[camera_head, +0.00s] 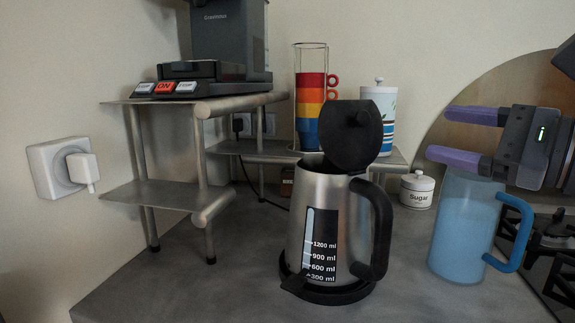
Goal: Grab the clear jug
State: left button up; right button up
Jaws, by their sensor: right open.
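The jug (462,232) stands upright on the counter at the right. It looks blue and see-through, with a blue handle on its right side. My right gripper (440,134) comes in from the right edge, with its two purple fingers pointing left. It is open and nothing is between the fingers. The lower finger overlaps the jug's top rim in the picture and hides part of it. I cannot tell whether they touch. My left gripper is not in view.
A steel kettle (318,215) with its black lid up stands left of the jug. A sugar pot (416,191) stands behind, between them. A stove grate (545,240) lies to the right. A metal shelf (150,195) with a coffee machine (230,40) is at the left.

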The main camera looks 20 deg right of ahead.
aim_at(468, 212)
jog(key=k+j, duration=0.75)
jog(key=j, duration=0.2)
